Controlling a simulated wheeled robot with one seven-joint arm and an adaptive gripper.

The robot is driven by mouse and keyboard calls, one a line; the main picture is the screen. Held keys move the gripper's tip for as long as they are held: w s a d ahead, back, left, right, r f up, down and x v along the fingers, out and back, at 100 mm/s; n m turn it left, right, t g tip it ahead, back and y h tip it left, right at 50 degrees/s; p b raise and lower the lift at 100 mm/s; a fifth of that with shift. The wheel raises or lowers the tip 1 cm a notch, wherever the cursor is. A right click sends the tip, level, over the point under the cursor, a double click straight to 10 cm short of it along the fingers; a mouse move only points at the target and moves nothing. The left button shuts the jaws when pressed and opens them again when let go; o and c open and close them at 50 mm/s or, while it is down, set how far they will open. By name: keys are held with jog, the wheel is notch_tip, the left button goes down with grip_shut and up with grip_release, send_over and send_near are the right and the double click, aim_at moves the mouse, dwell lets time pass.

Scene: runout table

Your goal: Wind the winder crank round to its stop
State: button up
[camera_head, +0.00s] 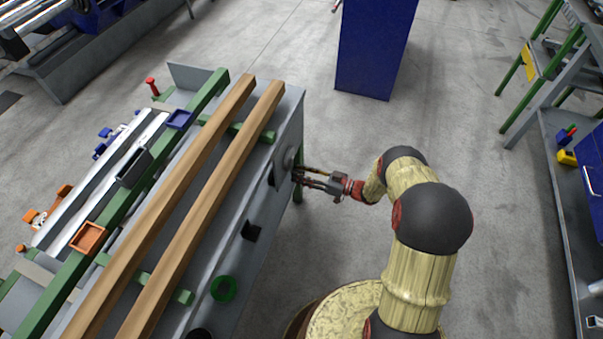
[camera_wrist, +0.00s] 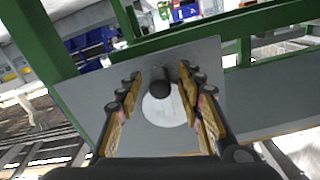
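The winder crank shows in the wrist view as a dark round handle (camera_wrist: 160,84) in front of a pale round disc (camera_wrist: 165,110) on a grey side panel (camera_wrist: 85,95). In the head view the grey disc (camera_head: 289,157) sits on the table's right side, and the handle is hard to make out there. My gripper (camera_head: 300,174) reaches in from the right, close to that side. In the wrist view its fingers (camera_wrist: 159,86) are spread on both sides of the handle, with visible gaps. The handle's far end is hidden.
Two long wooden beams (camera_head: 190,185) lie along the runout table (camera_head: 292,105). Dark fittings (camera_head: 251,231) and a green ring (camera_head: 224,289) are on its near side. A blue cabinet (camera_head: 372,50) stands behind. The floor right of my arm is clear up to a grey bench (camera_head: 560,200).

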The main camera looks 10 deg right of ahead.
jog(key=shift+d, duration=0.15)
jog(key=v, duration=1.1)
jog(key=shift+s+d, duration=0.25)
